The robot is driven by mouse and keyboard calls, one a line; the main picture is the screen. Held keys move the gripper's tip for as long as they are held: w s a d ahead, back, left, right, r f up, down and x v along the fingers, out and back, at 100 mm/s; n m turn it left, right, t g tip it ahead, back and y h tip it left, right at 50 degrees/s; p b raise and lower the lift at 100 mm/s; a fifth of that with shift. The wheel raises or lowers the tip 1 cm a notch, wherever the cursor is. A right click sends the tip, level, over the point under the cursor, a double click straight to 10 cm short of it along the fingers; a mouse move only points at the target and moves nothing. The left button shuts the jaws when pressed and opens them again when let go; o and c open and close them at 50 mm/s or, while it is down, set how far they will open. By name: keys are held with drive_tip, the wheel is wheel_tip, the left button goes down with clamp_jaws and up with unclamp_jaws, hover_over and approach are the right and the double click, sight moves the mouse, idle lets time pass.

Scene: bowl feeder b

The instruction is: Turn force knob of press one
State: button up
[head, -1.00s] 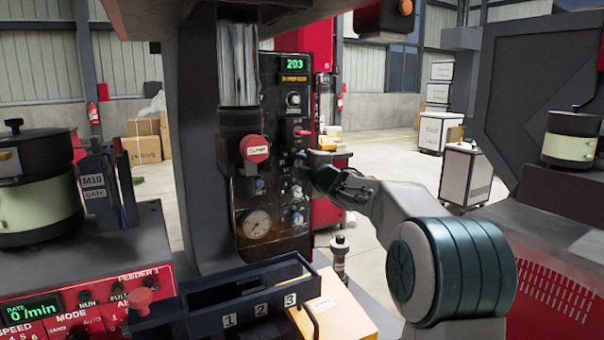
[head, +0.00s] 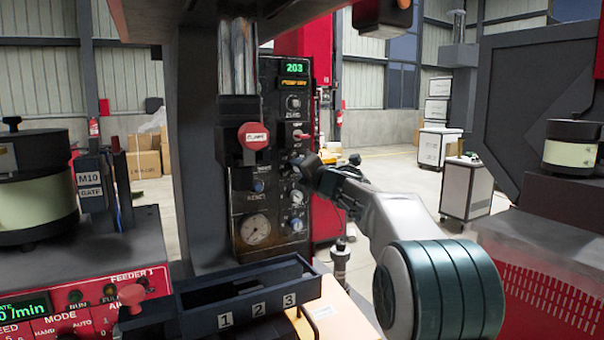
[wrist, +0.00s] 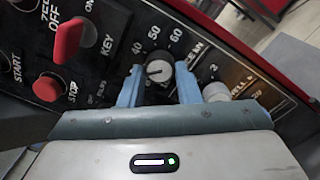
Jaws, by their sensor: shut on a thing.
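The press control panel (head: 269,165) stands upright at centre in the head view, with a green display (head: 294,68) reading 203. In the wrist view a round knob with a pale face and dark pointer (wrist: 157,71), beside a scale of 40, 50 and 60, sits between the two blue fingers of my gripper (wrist: 159,76). The fingers are shut on it, one on each side. I take it for the force knob; its name label is not readable. In the head view my gripper (head: 305,171) is at the panel's right side and covers the knob.
The knob marked as dwell (wrist: 216,92) is close right of my fingers. A red key switch (wrist: 70,38) and red stop button (wrist: 48,87) lie left. A red round button (head: 253,136) sticks out beside the panel. A dark three-slot tray (head: 245,295) stands below.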

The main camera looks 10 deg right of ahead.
idle(0.3)
drive_tip(key=o, duration=1)
drive_tip(key=shift+s, duration=0.1)
drive_tip(key=b+v, duration=0.1)
drive_tip(key=v, duration=1.2)
drive_tip(key=shift+s+d+b, duration=0.15)
drive_tip(key=shift+s+b, duration=0.1)
drive_tip(key=shift+b, duration=0.15)
